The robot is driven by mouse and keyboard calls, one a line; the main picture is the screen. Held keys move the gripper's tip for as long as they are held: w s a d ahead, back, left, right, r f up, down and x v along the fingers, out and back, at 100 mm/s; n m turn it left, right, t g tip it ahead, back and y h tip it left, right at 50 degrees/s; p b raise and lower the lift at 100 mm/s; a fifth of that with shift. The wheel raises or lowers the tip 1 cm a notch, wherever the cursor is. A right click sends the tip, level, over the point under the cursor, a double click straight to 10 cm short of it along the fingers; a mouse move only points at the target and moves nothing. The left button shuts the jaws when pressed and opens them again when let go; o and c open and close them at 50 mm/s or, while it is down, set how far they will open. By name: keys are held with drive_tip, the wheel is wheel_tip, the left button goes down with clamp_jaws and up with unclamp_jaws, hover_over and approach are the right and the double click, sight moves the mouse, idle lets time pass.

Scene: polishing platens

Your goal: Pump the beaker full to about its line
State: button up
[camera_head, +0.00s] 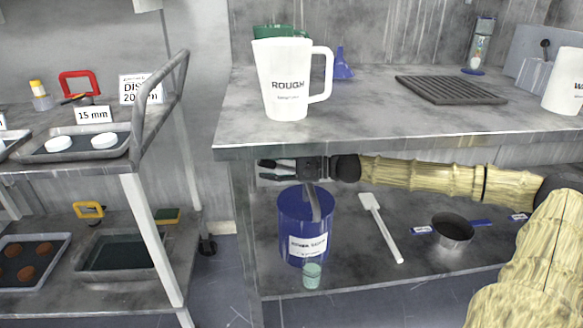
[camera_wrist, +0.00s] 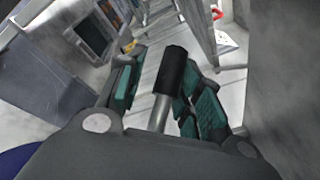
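A blue drum (camera_head: 290,215) with a white label stands on the lower shelf. A grey curved part (camera_head: 314,205), seemingly its pump spout, comes down over its upper front. A small pale teal beaker (camera_head: 312,276) stands in front of the drum, below this part; its line and level are too small to read. My gripper (camera_head: 263,169) is just above the drum, under the upper shelf, fingers pointing left and apart. In the wrist view a black-capped metal rod (camera_wrist: 163,108) shows between the fingers; I cannot tell whether they touch it. The drum's top is partly hidden.
The upper shelf (camera_head: 230,135) is close above my arm and bears a white "ROUGH" jug (camera_head: 285,95). A white spatula (camera_head: 382,228) and a metal pan (camera_head: 452,232) lie right of the drum. A trolley (camera_head: 150,210) with trays stands at left.

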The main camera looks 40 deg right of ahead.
drive_tip(key=v, duration=1.1)
drive_tip(key=shift+s+d, duration=0.1)
drive_tip(key=shift+s, duration=0.05)
idle(0.4)
